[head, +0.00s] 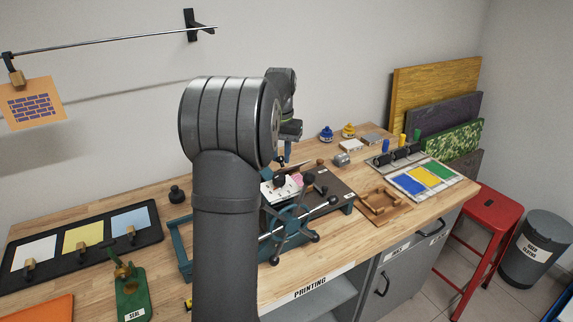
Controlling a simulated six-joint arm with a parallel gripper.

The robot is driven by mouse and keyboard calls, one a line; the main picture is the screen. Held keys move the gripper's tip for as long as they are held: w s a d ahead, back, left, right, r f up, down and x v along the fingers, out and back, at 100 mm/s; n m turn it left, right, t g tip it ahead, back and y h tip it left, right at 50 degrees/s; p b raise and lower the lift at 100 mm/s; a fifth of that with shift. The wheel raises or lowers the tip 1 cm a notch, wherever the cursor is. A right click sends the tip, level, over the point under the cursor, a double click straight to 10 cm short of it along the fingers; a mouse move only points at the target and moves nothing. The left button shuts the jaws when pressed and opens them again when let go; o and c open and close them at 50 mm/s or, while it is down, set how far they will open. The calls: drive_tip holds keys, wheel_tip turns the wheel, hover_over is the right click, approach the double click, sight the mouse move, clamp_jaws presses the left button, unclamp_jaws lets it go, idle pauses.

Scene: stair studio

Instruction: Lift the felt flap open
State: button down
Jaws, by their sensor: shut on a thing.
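The etching press (348,208) stands mid-bench, with a spoked wheel (290,236) at its front. A dark flat sheet (333,184) on its bed looks like the felt flap. Its left part is hidden by the press and my arm. My gripper (283,160) shows only in part, just right of my large arm joint, low over the far side of the press. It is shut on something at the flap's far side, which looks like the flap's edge. The fingertips and the grip itself are too small and covered to make out.
A wooden tray (381,204) and a colour palette (426,181) lie to the right. Ink rollers (398,154) and small jars (348,131) stand behind. A dark rack with coloured cards (82,241) lies at left, beside a green seal press (131,293).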

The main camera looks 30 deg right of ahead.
drive_tip(key=w, duration=0.3)
drive_tip(key=shift+w+a+r, duration=0.1)
drive_tip(key=shift+w+r, duration=0.15)
drive_tip(key=c, duration=2.1)
unclamp_jaws()
drive_tip(key=shift+w, duration=0.15)
drive_tip(key=o, duration=0.6)
drive_tip(key=shift+r, duration=0.15)
wheel_tip(320, 180, up, 17)
drive_tip(key=shift+r, duration=0.2)
